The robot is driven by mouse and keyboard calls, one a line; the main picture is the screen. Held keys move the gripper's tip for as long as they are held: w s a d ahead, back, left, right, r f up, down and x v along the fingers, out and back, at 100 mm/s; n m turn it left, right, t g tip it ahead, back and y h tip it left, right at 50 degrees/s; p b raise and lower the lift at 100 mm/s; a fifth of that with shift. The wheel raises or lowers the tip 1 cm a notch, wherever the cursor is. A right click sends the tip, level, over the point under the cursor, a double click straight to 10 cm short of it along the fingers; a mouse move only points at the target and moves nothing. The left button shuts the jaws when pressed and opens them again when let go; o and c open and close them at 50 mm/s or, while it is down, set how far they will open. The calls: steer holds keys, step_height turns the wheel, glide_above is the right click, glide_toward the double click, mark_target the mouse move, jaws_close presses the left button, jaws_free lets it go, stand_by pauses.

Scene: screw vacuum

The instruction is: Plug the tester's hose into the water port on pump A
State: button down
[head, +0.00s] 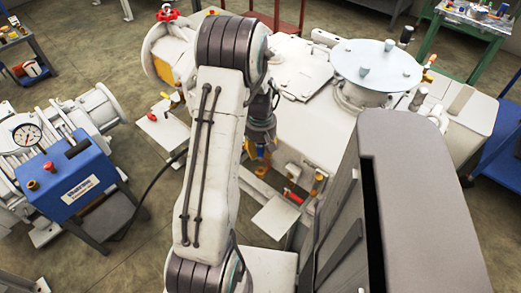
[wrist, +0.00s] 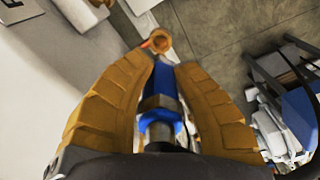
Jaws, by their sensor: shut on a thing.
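The tester is a blue box (head: 68,182) with a dial gauge (head: 26,135) at the left in the head view. Its black hose (head: 158,180) runs right and passes behind my arm. My gripper (head: 262,163) hangs low beside the big white pump (head: 318,125); no label A is readable. In the wrist view, my gripper (wrist: 163,75) is shut on the blue hose plug (wrist: 163,88). A copper-coloured round fitting (wrist: 158,41) shows just beyond the plug's tip; I cannot tell whether they touch. Brass fittings (head: 319,182) and a red handle (head: 292,197) sit on the pump's near side.
A second white pump (head: 95,108) stands at the left, by the tester's stand (head: 108,217). A green bench (head: 462,28) is at the back right and a red cart (head: 280,14) at the back. Bare floor (head: 130,55) lies between the left machines and the white pump.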

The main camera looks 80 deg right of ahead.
mark_target(260, 160)
steer(key=shift+f+b, duration=1.6)
steer(key=shift+f, duration=0.55)
steer(key=shift+f+b, duration=1.55)
stand_by(0.7)
steer(key=c, duration=1.1)
jaws_free()
steer(key=shift+o, duration=0.2)
step_height(260, 160, up, 12)
steer(key=shift+r, duration=0.1)
